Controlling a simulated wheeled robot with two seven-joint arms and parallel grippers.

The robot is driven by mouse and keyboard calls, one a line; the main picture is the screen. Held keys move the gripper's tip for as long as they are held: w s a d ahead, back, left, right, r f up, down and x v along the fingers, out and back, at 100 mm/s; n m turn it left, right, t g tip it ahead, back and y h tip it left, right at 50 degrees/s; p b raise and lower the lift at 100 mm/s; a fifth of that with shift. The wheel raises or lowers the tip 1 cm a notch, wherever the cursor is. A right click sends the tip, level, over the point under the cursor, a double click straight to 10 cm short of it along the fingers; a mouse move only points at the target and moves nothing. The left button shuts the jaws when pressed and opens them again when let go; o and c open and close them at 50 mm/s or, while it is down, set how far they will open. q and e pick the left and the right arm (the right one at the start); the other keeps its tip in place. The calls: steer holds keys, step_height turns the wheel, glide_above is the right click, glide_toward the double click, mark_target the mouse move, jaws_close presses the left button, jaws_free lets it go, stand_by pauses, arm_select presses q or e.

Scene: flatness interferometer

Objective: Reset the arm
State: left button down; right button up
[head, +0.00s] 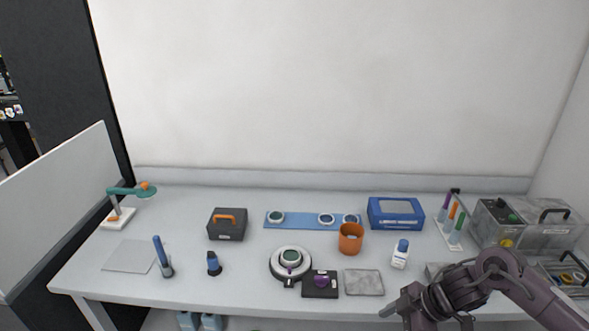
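My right arm (510,283) comes in from the lower right and reaches over the front right part of the table. Its gripper (398,307) points left near the table's front edge, in front of a grey flat plate (363,282) and a white bottle with a blue cap (400,254). The fingers are small and partly merged with the wrist, so I cannot tell whether they are open or shut. Nothing is seen hanging from them. My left arm and gripper are not in view.
A round instrument (291,263) with a dark disc stands mid-table beside a black block (320,285). An orange cup (351,238), blue mat (300,221), blue box (396,213) and dark case (227,224) stand behind. A grey metal box (497,223) crowds the right side.

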steer(key=w+a+f+m+t+b, duration=0.1)
steer(key=w+f+m+t+b, duration=0.15)
steer(key=f, duration=0.75)
steer(key=w+a+f+m+t+b, duration=0.1)
steer(key=f+m, duration=0.2)
steer(key=f, duration=0.8)
steer(key=s+d+f+m+h+b, duration=0.1)
steer(key=s+f+m, duration=0.1)
steer(key=f, duration=0.4)
steer(key=s+d+f+m, duration=0.1)
steer(key=s+f, duration=0.2)
steer(key=f, duration=0.3)
steer(key=s+d+f+m+g+h+b, duration=0.1)
steer(key=s+d+f+m+h+b, duration=0.2)
steer(key=s+f, duration=1.4)
steer(key=s+f+m+g+h, duration=0.1)
steer(key=s+f, duration=0.1)
steer(key=s, duration=0.8)
steer(key=s+f+m+g+h, duration=0.1)
steer(key=s+f+g, duration=0.1)
steer(key=s, duration=0.8)
steer(key=shift+a+f+h, duration=0.25)
steer(key=shift+f+h, duration=0.05)
steer(key=shift+f, duration=0.55)
